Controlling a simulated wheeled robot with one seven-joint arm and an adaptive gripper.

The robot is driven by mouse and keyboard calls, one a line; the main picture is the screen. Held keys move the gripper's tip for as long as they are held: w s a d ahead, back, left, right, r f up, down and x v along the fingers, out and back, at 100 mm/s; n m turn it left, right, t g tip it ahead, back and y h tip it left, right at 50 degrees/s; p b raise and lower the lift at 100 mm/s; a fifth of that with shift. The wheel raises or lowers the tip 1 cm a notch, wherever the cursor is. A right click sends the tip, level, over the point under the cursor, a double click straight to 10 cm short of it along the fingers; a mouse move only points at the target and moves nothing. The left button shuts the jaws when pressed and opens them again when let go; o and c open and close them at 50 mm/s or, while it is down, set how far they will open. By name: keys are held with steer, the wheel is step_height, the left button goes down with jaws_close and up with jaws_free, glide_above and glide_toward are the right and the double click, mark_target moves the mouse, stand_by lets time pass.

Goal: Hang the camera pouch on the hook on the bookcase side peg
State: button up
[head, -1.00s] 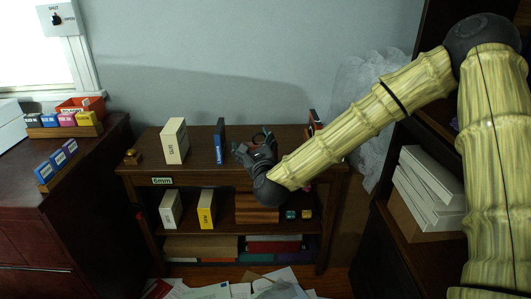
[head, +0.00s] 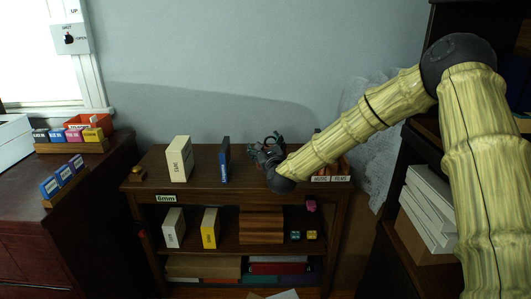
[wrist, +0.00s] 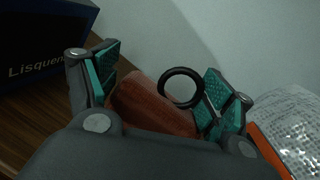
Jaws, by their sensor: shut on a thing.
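My gripper (head: 268,147) is above the right part of the bookcase top, right of the blue box. In the wrist view, its teal-padded fingers (wrist: 160,95) are shut on a reddish-brown pouch (wrist: 150,100), with a black ring (wrist: 181,72) standing up from it. In the head view, the pouch is mostly hidden by the gripper. The dark wooden bookcase (head: 200,190) stands against the wall. A small brass-coloured piece (head: 137,174) is at its top left edge. I cannot tell whether that is the hook.
A cream box (head: 180,158) and a blue box (head: 225,160) stand upright on the bookcase top. A bin labelled music and films (head: 330,178) is right of my gripper. A dark cabinet (head: 60,225) stands left. Grey bubbly sheeting (head: 360,120) and shelves with white boxes (head: 430,195) are right.

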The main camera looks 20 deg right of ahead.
steer(key=shift+w+d, duration=0.15)
steer(key=shift+w, duration=0.25)
steer(key=f, duration=0.1)
steer(key=f+b, duration=0.1)
steer(key=f, duration=0.1)
steer(key=shift+w+d+f, duration=0.15)
steer(key=shift+w, duration=0.2)
steer(key=o, duration=1.3)
steer(key=shift+c, duration=0.2)
steer(key=shift+s+f, duration=0.15)
